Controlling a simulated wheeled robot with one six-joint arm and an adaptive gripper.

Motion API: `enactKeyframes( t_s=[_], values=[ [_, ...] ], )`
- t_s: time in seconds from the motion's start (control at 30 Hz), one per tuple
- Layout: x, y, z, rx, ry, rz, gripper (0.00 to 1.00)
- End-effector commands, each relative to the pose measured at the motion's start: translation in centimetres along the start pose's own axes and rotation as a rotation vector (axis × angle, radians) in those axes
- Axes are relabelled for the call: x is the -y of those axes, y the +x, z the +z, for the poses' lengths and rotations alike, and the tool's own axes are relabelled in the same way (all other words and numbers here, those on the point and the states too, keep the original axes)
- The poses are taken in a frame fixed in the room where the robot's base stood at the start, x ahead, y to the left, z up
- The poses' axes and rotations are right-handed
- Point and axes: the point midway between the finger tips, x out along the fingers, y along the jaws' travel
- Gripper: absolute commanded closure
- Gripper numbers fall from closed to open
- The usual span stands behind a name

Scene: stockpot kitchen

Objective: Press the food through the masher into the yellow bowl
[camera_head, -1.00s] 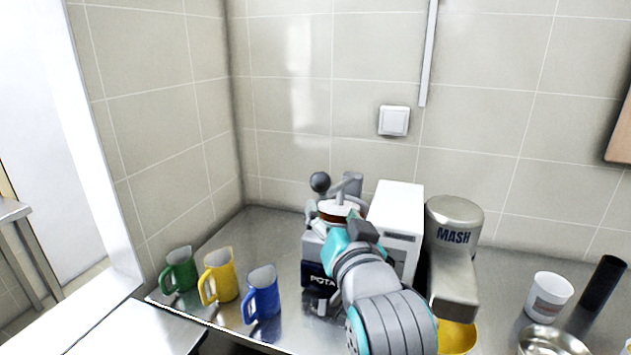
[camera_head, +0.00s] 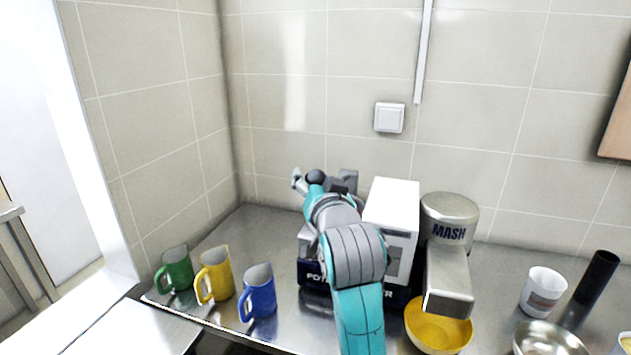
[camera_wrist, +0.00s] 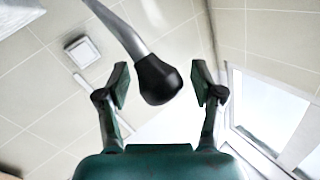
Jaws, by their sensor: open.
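The silver masher labelled MASH (camera_head: 449,212) stands at the right of the counter, with its arm reaching forward over the yellow bowl (camera_head: 436,338). No food is clearly visible in the bowl. A machine with a dark front label starting "POT" (camera_head: 312,278) stands to the left, partly hidden by my arm. In the wrist view a metal lever with a black knob (camera_wrist: 158,80) reaches between the fingers of my gripper (camera_wrist: 161,85). The fingers are open on both sides of the knob, with gaps showing. In the head view my gripper (camera_head: 312,181) is at that knob, partly hidden.
A green mug (camera_head: 177,270), a yellow mug (camera_head: 217,275) and a blue mug (camera_head: 260,291) stand on the left. A white box-shaped unit (camera_head: 396,210) stands beside the masher. A white cup (camera_head: 544,291), black cylinder (camera_head: 597,278) and metal bowl (camera_head: 548,340) are at the right.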

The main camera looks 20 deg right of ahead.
Motion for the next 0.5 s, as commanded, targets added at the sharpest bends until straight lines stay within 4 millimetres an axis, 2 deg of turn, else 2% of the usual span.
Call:
enactKeyframes(
  t_s=[0.27, 0.5],
  values=[
    [-0.01, 0.12, 0.02, 0.0, 0.0, 0.0, 0.33],
    [-0.01, 0.11, 0.02, 0.0, 0.0, 0.0, 0.93]
  ],
)
